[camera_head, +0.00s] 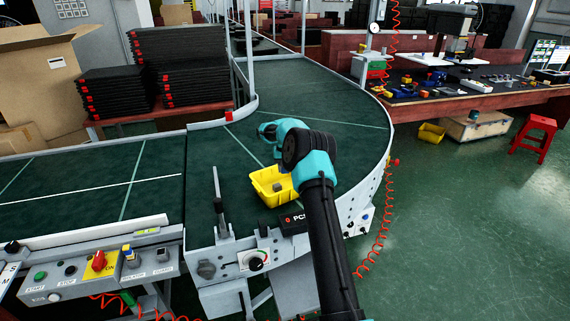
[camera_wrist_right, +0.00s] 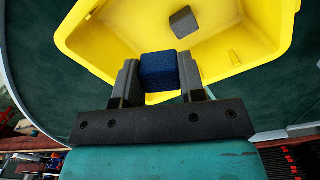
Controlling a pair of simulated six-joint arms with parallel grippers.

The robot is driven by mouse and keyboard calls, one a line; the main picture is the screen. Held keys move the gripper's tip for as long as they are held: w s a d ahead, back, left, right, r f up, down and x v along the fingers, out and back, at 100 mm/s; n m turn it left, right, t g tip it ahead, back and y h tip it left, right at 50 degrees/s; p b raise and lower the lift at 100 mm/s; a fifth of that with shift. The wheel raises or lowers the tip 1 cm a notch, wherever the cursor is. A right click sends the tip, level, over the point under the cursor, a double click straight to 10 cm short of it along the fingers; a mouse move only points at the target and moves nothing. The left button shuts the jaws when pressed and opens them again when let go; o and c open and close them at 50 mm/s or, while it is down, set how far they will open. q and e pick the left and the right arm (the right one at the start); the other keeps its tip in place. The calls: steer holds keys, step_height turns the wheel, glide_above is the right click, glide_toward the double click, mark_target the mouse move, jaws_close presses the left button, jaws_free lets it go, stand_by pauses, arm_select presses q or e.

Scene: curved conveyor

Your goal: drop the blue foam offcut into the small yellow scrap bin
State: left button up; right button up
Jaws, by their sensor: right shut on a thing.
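The small yellow scrap bin (camera_head: 262,196) sits on the dark green curved conveyor. It also fills the upper part of the right wrist view (camera_wrist_right: 90,45). My right gripper (camera_wrist_right: 159,75) is shut on the blue foam offcut (camera_wrist_right: 158,71), a small dark blue block between the two fingers. In the wrist view the block overlaps the bin's near wall and opening; its exact height above the bin I cannot tell. In the head view my right arm hides the fingers and the offcut. My left gripper is not in view.
A grey foam piece (camera_wrist_right: 183,21) lies inside the bin, also visible in the head view (camera_head: 279,187). A metal guide rail (camera_head: 245,80) edges the inner curve. A control panel (camera_head: 100,272) stands at the front left. Black stacked trays (camera_head: 190,70) stand behind the belt.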

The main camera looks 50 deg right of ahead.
steer(key=shift+f, duration=1.45)
steer(key=o, duration=1)
steer(key=shift+r, duration=0.1)
step_height(320, 180, up, 17)
steer(key=shift+r, duration=0.15)
